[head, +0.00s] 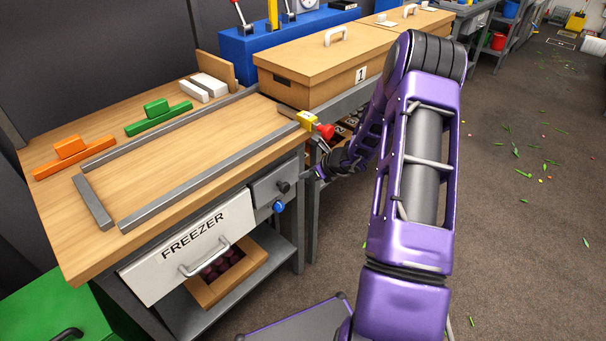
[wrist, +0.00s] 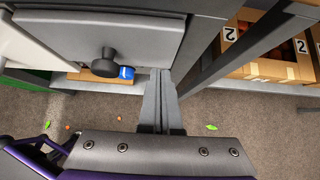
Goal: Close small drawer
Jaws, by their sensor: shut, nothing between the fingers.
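The small drawer has a plain grey front (head: 268,187) with a round black knob (head: 283,187). It sits under the right end of the wooden workbench, right of the white FREEZER drawer (head: 170,258). In the wrist view the grey front (wrist: 60,40) and black knob (wrist: 106,66) fill the upper left. I cannot tell how far the drawer stands out. My gripper (head: 308,175) is just right of the drawer front, empty. In the wrist view its fingers (wrist: 162,85) are together, pointing up the picture, right of the knob, near the drawer's right edge.
A blue round object (head: 278,206) shows just below the knob. A cardboard box (head: 205,297) stands on the lower shelf. A red and yellow device (head: 313,123) sits on the bench corner above my gripper. Boxes marked 2 (wrist: 260,68) lie beyond the grey legs at right.

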